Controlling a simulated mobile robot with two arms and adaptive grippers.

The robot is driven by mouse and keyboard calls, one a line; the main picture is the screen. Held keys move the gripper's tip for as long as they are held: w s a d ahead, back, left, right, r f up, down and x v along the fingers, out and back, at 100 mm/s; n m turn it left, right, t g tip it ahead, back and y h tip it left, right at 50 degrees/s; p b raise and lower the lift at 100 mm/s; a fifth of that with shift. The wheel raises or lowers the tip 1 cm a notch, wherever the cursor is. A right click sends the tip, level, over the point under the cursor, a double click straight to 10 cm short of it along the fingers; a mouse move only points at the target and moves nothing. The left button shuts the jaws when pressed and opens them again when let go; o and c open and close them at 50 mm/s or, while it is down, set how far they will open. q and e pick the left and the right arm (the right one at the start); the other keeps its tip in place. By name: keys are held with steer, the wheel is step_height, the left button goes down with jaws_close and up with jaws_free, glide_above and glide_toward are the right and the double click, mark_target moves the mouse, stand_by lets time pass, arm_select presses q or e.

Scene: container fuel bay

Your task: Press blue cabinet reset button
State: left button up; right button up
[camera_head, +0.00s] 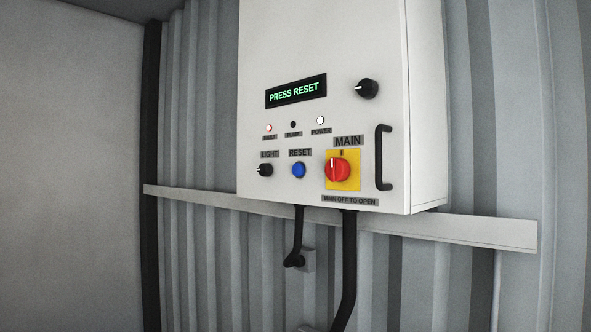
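The white control cabinet (385,60) is mounted on the corrugated wall in the upper middle of the head view. Its blue reset button (298,170) sits on the lower front, under a label reading RESET (300,153). Nothing covers the button. The display (296,91) above shows PRESS RESET in green letters. Neither of my grippers is in the head view.
Left of the button is the black LIGHT knob (265,170); right of it is the red MAIN switch (338,170) on a yellow plate. A black handle (383,158) stands out at the cabinet's right. Black cables (348,265) run down below. The space before the cabinet looks clear.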

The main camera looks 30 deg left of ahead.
arm_select(q)
jaws_close()
stand_by(1.1)
